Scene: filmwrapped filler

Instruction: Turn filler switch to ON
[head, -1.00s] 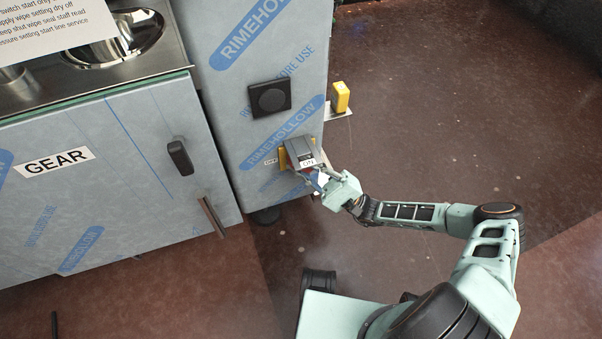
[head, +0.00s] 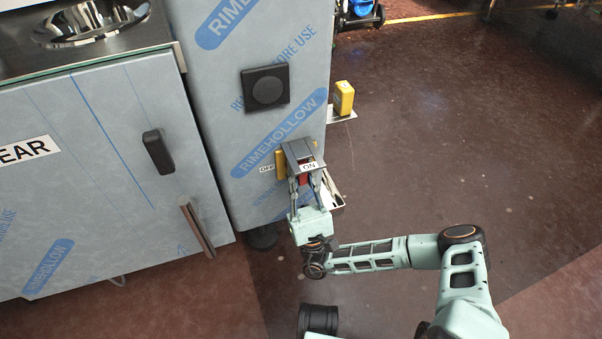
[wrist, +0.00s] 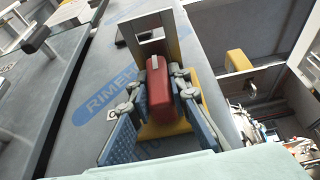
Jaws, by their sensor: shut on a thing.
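The filler switch has a red handle (head: 304,179) on a yellow backing plate (head: 281,165), on the side panel of the wrapped cabinet. A grey hood (head: 297,150) juts out above it. An OFF label (head: 266,169) shows at its left and an ON label (head: 309,166) at its right. My gripper (head: 305,187) reaches up from below, shut on the red handle. In the wrist view the handle (wrist: 158,88) stands near upright between my blue-padded fingers (wrist: 163,120). The fingers partly hide the plate. The handle's exact setting is hard to tell.
A black square knob panel (head: 265,89) sits above the switch. A yellow box (head: 344,97) stands on a small bracket at the right. A cabinet door (head: 90,180) with a black latch (head: 158,151) and bar handle is at left.

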